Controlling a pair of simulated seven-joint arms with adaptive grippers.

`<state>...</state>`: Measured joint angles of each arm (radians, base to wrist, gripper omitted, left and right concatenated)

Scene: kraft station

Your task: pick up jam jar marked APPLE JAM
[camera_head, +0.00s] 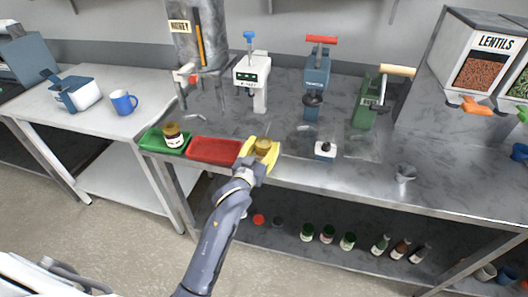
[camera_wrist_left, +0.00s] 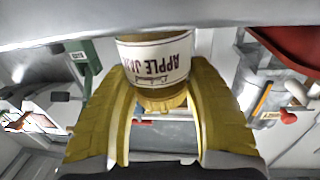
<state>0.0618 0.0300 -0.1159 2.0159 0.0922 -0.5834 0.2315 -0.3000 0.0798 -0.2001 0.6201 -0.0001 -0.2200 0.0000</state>
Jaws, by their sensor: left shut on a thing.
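My left gripper (camera_head: 262,153) is at the front edge of the steel counter, just right of the red tray. It is shut on the apple jam jar (camera_head: 264,144), with one yellow finger on each side. In the left wrist view the jar's white label (camera_wrist_left: 153,58) reads APPLE JAM upside down, between the yellow fingers (camera_wrist_left: 160,105). The jar's gold lid shows below the label in that view. The jar's base is hidden, so I cannot tell whether it touches the counter. My right gripper is not in view.
A red tray (camera_head: 203,158) and a green tray (camera_head: 152,148) lie left of the gripper. Another jar (camera_head: 173,136) stands in the green tray. Hand presses, including a blue one (camera_head: 317,75), stand behind. Bottles are on the lower shelf.

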